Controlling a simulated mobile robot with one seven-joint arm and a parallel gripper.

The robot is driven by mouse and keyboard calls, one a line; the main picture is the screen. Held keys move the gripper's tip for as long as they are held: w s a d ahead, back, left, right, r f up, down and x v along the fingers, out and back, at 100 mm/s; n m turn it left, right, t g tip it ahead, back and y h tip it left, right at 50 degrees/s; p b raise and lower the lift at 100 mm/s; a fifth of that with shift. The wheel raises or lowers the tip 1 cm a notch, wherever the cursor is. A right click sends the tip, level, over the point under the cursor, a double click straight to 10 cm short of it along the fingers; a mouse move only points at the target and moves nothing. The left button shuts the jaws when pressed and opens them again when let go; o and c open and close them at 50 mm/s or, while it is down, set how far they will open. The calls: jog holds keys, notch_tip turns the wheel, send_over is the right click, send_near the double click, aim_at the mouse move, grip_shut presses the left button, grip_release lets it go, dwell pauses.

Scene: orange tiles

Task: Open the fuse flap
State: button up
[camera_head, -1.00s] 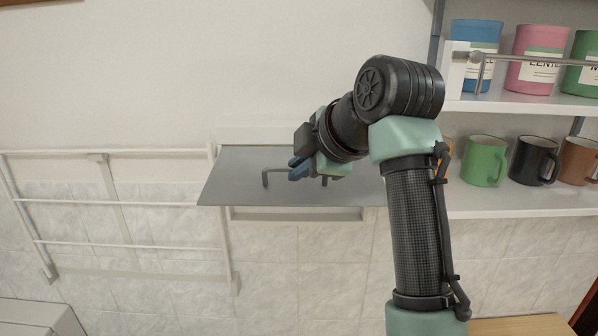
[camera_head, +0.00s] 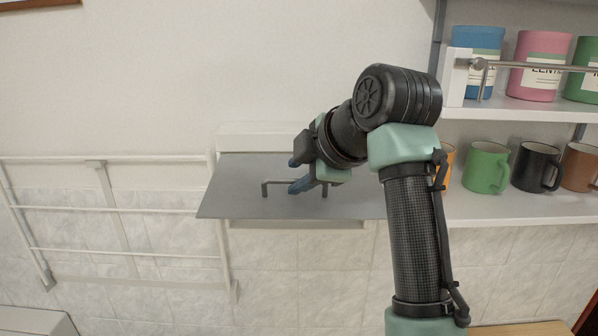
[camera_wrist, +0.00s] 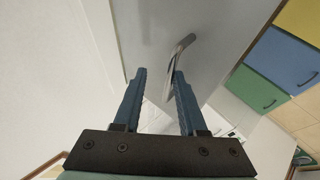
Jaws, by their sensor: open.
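The fuse flap (camera_head: 225,200) is a grey panel on the wall under a white box edge. It stands out from the wall at a tilt, its lower edge away from the wall. A dark bar handle (camera_head: 275,183) is on its face; it also shows in the wrist view (camera_wrist: 184,45). My gripper (camera_head: 296,174) is open in front of the flap, with blue fingers spread at the handle. In the wrist view my gripper (camera_wrist: 160,72) has the handle's near end beside its right finger; I cannot tell if they touch. My wrist hides part of the flap's right side.
Shelves at the right hold mugs, such as a green mug (camera_head: 486,168), and canisters, such as a pink canister (camera_head: 538,66). A white wall rack (camera_head: 120,208) hangs at the left. The wall above the flap is clear.

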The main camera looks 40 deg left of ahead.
jog(key=b+v, duration=0.5)
jog(key=v, duration=0.8)
jog(key=w+d+r+m+t+y+b, duration=0.1)
jog(key=w+d+m+t+b, duration=0.35)
jog(key=m+t, duration=0.8)
jog(key=s+d+r+m+t+h, duration=0.4)
jog(key=s+d+m+t+h, duration=0.6)
jog(key=s+d+m, duration=0.3)
jog(key=d+m+t, duration=0.1)
jog(key=d+m, duration=0.1)
jog(key=d, duration=0.1)
jog(key=shift+d, duration=0.25)
